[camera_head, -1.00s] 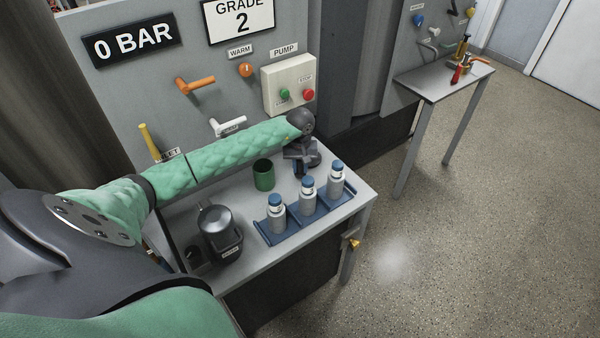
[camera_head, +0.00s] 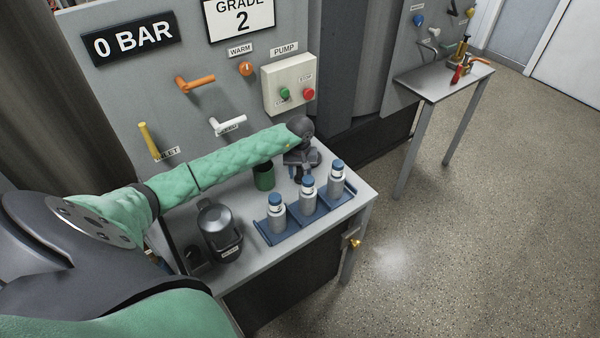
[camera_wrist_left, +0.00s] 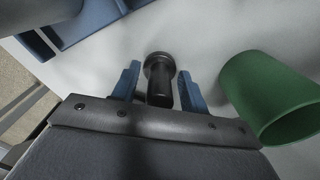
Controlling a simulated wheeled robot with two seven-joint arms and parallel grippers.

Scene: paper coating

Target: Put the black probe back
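The black probe (camera_wrist_left: 160,80) shows in the left wrist view as a dark short cylinder with a wider round flange, by the grey table top (camera_wrist_left: 205,50). My left gripper (camera_wrist_left: 159,84) has its two blue fingers apart, one on each side of the probe, with a visible gap on both sides. In the head view my left gripper (camera_head: 302,177) is low over the table (camera_head: 335,222), behind the bottles. The probe is hidden or too small to make out there. My right gripper is not in view.
A green cup (camera_head: 264,177) stands close beside the gripper, also in the wrist view (camera_wrist_left: 262,95). A dark jug (camera_head: 218,235) stands at the left. The panel has levers and a pump box (camera_head: 289,75).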

